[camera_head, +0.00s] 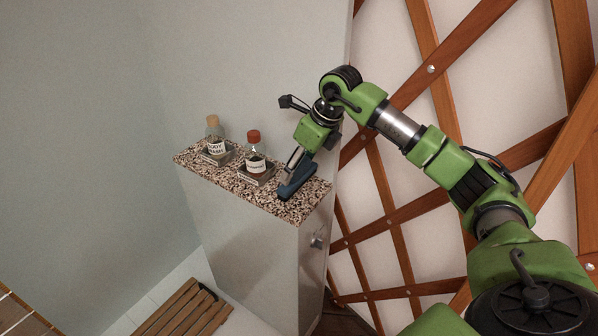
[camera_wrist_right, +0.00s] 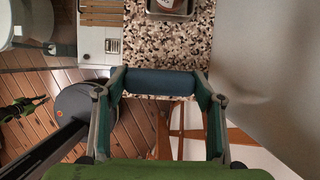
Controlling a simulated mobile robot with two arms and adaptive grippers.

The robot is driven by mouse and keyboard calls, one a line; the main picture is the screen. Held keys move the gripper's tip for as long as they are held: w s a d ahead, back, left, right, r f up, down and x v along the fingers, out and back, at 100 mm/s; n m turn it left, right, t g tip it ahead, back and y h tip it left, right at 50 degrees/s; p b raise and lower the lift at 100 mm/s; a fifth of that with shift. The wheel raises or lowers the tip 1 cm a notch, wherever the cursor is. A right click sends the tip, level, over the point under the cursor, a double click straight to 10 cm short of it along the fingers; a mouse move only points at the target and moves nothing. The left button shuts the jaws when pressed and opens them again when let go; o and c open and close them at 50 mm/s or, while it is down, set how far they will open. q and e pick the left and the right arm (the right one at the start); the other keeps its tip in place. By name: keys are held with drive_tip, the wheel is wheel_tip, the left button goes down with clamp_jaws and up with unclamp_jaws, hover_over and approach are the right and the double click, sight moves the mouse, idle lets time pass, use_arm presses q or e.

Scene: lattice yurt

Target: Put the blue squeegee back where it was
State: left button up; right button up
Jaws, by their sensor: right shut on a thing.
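The blue squeegee (camera_head: 297,180) is at the right end of the speckled stone ledge (camera_head: 285,207), held by my right gripper (camera_head: 296,163). In the right wrist view the squeegee's blue bar (camera_wrist_right: 153,81) spans between the two fingers of the right gripper (camera_wrist_right: 158,88), which are shut on it. The speckled ledge (camera_wrist_right: 150,45) lies just beyond it. I cannot tell whether the squeegee touches the ledge top.
A body wash bottle (camera_head: 214,134) with a cork top and a red-capped bottle (camera_head: 254,150) stand on small trays along the ledge. A wall rises behind them. The wooden lattice (camera_head: 405,215) is close on the right. A slatted wooden mat (camera_head: 182,309) lies below.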

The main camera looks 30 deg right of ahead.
sight(299, 176)
drive_tip(key=shift+w+d+f, duration=0.3)
drive_tip(key=shift+w+f, duration=0.05)
drive_tip(key=shift+f, duration=0.15)
wheel_tip(299, 176, down, 4)
drive_tip(key=shift+w+d+r+p, duration=0.15)
drive_tip(key=shift+r+p, duration=0.1)
drive_tip(key=shift+p, duration=0.85)
drive_tip(key=o, duration=0.6)
drive_tip(key=shift+f, duration=0.15)
drive_tip(key=o, duration=0.4)
drive_tip(key=b+v, duration=0.2)
drive_tip(key=v, duration=1)
drive_tip(key=shift+b, duration=0.4)
